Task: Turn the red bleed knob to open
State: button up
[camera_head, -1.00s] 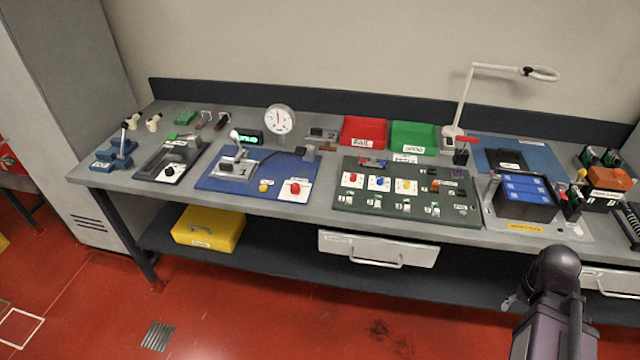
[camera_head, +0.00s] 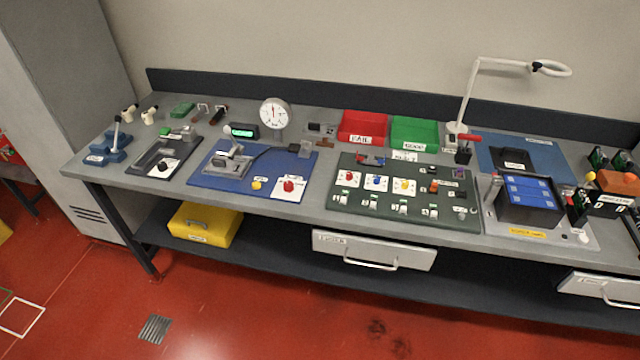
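A red knob (camera_head: 289,185) sits on a white labelled plate at the front right of the blue board (camera_head: 213,181). Its label is too small to read, and I cannot tell how far it is turned. A small yellow knob (camera_head: 257,184) is just left of it. A grey clamp-like fixture (camera_head: 232,164) is on the same board, with a round dial gauge (camera_head: 274,113) behind. Another red knob (camera_head: 348,177) is on the dark green panel, beside a blue and a yellow one. My gripper is not in view.
A green panel (camera_head: 400,220) with switches lies right of the blue board. Red (camera_head: 362,129) and green (camera_head: 414,134) bins stand behind it. A blue-topped battery box (camera_head: 527,190) and lamp (camera_head: 470,90) are at right. Drawers hang under the bench; the floor in front is clear.

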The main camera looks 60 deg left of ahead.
aim_at(288, 186)
jog(key=z, duration=0.3)
jog(key=k, duration=0.65)
jog(key=u, duration=1.95)
jog(key=i, duration=0.55)
jog(key=z, duration=0.15)
